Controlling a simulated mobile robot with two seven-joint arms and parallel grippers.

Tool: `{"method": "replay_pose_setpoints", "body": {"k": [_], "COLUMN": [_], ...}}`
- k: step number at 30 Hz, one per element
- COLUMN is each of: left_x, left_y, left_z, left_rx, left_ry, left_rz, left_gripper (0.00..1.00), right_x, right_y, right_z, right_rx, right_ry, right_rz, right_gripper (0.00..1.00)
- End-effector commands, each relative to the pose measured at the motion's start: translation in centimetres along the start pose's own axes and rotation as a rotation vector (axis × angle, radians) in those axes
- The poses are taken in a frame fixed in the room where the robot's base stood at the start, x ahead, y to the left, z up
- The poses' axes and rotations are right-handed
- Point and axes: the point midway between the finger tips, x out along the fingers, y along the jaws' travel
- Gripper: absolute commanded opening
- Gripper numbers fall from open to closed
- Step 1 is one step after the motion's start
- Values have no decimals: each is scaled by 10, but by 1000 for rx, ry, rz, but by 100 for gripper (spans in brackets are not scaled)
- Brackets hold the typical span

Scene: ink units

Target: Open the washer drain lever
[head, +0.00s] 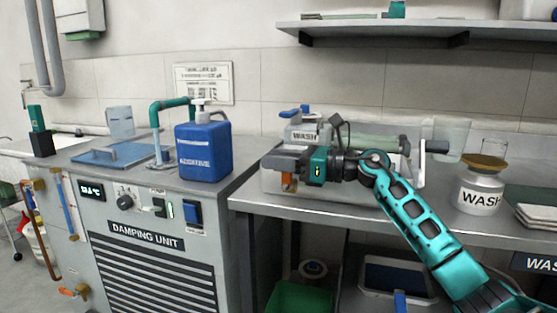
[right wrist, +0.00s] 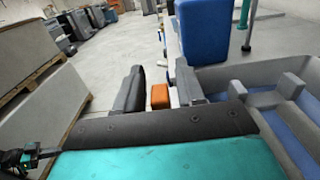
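The washer (head: 330,186) is a grey tray-like unit with a "WASH" label, on the steel bench in the head view. Its grey basin (right wrist: 297,118) fills the right of the right wrist view. My right gripper (head: 272,163) is at the washer's left end. A small orange piece (head: 288,183), apparently the drain lever's grip, shows just below the fingers. In the right wrist view this orange piece (right wrist: 160,97) lies between the two dark fingers, with gaps on both sides. The gripper looks open; contact cannot be told. The rest of the lever is hidden.
A blue bottle (head: 203,152) stands on the damping unit (head: 150,240) to the left. A white "WASH" jar (head: 480,190) stands on the bench at right. A shelf (head: 420,29) hangs above. A green bin (head: 300,298) is under the bench.

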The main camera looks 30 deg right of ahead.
Motion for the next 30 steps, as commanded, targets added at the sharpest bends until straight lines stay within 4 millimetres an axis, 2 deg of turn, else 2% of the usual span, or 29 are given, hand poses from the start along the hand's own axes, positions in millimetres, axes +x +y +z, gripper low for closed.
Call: {"method": "replay_pose_setpoints", "body": {"k": [8, 19, 30], "left_x": [1, 1, -3], "left_y": [-1, -2, -1], "left_z": [4, 3, -4], "left_rx": [-1, -1, -1], "left_ry": [-8, -8, -1], "left_rz": [-3, -3, -4], "left_gripper": [0, 0, 0], "right_x": [1, 1, 2], "right_y": [0, 0, 0], "right_z": [0, 0, 2], "right_rx": [0, 0, -1], "right_ry": [0, 0, 18], "right_rz": [0, 0, 0], "right_gripper": [36, 1, 0]}}
